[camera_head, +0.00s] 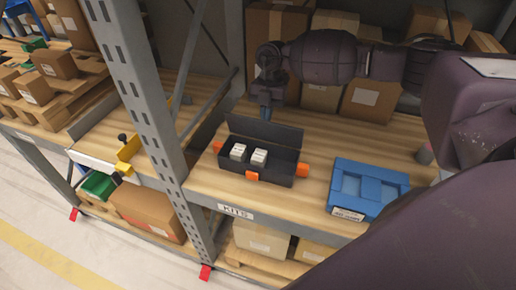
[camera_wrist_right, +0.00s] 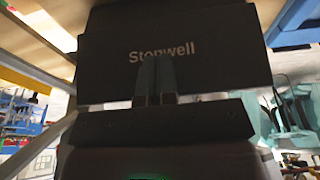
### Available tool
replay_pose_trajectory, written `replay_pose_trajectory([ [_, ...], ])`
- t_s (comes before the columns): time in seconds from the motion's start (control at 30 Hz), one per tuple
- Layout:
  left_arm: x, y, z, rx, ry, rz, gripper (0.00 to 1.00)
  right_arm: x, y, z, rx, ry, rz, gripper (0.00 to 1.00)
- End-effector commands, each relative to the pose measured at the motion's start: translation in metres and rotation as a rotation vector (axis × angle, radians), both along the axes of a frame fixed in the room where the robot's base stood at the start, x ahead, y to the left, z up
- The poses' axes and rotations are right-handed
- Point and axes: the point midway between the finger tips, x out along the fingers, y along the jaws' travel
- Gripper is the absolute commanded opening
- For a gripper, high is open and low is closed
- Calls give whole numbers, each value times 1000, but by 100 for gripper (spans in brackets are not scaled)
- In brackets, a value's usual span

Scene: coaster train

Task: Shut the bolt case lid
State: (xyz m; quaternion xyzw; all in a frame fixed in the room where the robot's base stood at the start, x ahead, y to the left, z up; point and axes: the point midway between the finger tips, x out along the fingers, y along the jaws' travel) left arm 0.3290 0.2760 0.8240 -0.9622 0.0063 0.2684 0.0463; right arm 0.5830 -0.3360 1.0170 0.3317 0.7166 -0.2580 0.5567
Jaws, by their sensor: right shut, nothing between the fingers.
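The bolt case (camera_head: 272,172) is a dark box with orange latches on the wooden shelf in the head view. Its lid (camera_head: 265,132) stands open at the back edge, and two pale blocks (camera_head: 248,154) sit inside. My right gripper (camera_head: 266,117) is shut and empty, pointing down just behind the raised lid. In the right wrist view the gripper fingers (camera_wrist_right: 154,62) are together in front of the lid's dark lettered face (camera_wrist_right: 220,50). I cannot tell whether they touch it. My left gripper is not in view.
A blue case (camera_head: 368,188) lies on the shelf to the right. Cardboard boxes (camera_head: 322,97) stand behind my right arm. A grey rack post (camera_head: 150,95) rises left of the bolt case. Bare shelf lies between the two cases.

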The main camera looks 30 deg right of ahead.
Motion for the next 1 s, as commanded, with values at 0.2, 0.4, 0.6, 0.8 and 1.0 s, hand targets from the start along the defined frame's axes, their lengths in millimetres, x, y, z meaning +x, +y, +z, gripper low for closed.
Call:
replay_pose_trajectory([
  [0.2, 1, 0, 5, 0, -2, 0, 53, -4, 4, 1, 1, -1, 2, 0],
  [0.4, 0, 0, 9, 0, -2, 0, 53, -7, 8, 1, 0, 0, 2, 0],
  [0.6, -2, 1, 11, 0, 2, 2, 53, -10, 12, 0, 0, 0, 1, 0],
  [0.8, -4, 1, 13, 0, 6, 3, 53, -13, 15, 1, 0, 0, 2, 0],
  [1.0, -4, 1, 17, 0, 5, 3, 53, -16, 19, 0, 1, 0, 2, 0],
])
